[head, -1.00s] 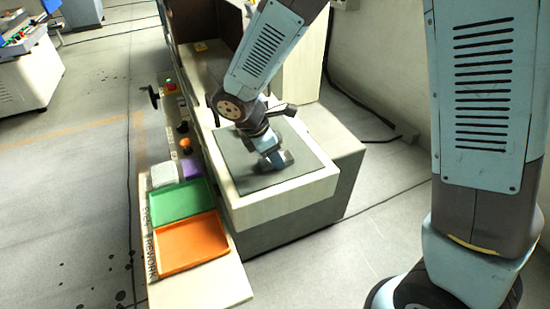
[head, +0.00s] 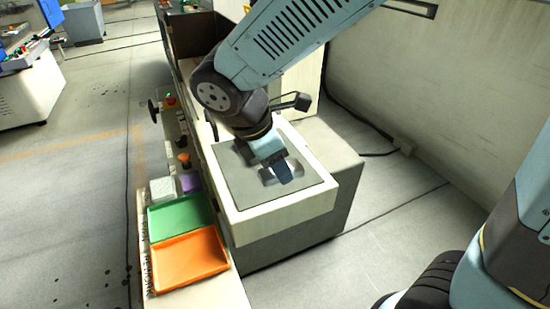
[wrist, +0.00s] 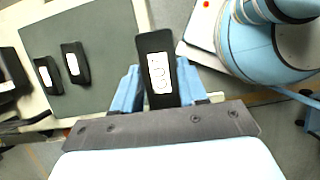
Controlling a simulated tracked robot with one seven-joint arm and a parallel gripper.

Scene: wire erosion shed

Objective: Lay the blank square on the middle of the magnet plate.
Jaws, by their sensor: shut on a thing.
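The magnet plate (head: 238,183) is a flat grey square set in a cream-coloured block in the head view. It also fills the upper left of the wrist view (wrist: 105,35). My gripper (wrist: 159,88) is shut on a dark block with a white lettered label, which I take as the blank (wrist: 158,45). The blank lies lengthwise between the blue fingers in the wrist view. In the head view my gripper (head: 277,172) is over the plate's right half, and the blank is hard to make out there. I cannot tell whether the blank touches the plate.
Two similar dark labelled blocks, one at left (wrist: 47,76) and one nearer (wrist: 75,62), lie by the plate's edge in the wrist view. A green tray (head: 180,217), an orange tray (head: 188,262), a white box (head: 163,190) and a purple box (head: 190,182) sit left of the plate.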

